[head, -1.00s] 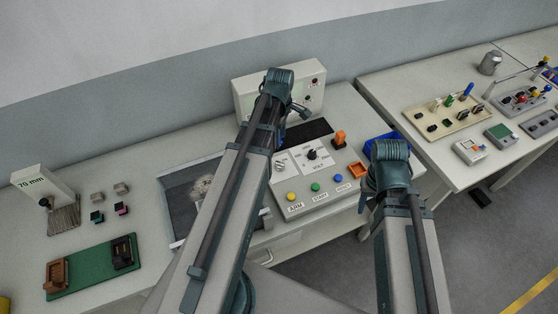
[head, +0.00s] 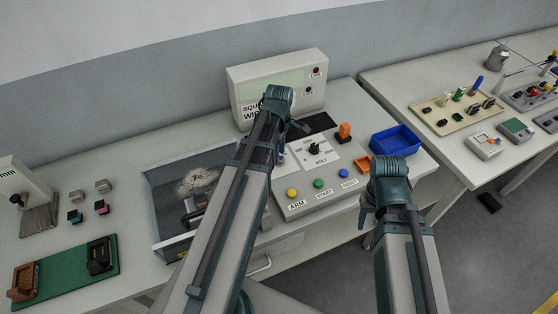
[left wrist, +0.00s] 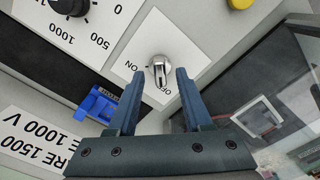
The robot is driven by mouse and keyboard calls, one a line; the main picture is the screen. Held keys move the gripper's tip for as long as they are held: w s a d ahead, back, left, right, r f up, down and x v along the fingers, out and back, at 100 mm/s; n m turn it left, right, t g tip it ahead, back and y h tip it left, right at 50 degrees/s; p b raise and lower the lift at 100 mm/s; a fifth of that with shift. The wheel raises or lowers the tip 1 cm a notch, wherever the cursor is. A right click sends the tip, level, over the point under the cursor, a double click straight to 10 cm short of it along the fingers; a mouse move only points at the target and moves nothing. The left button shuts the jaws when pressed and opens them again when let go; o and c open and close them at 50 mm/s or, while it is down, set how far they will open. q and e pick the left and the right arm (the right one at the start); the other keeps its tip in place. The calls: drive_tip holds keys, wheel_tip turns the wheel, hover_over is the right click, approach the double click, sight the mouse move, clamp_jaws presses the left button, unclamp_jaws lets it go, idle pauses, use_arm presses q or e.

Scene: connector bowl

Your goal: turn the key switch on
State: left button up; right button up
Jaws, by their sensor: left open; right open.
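The key switch (left wrist: 158,70) is a silver knob on a white plate marked ON and OFF in the left wrist view. Its grip points toward the OFF label. My left gripper (left wrist: 160,76) is open, with its two fingertips on either side of the knob in the picture; I cannot tell whether they touch it. In the head view my left arm hides most of the switch, and the left gripper (head: 280,140) is over the left part of the grey control panel (head: 325,200). My right gripper (head: 366,214) hangs at the bench's front right edge, empty.
The panel also has a black volt dial (head: 316,149), an orange switch (head: 344,131) and yellow, green and blue buttons. A display box (head: 250,85) stands behind. A blue bin (head: 397,141) is to the right. A glass-covered tray (head: 165,205) lies left.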

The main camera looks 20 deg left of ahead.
use_arm(q)
drive_tip(key=shift+f, duration=0.45)
use_arm(e)
drive_tip(key=shift+f, duration=0.4)
use_arm(q)
clamp_jaws()
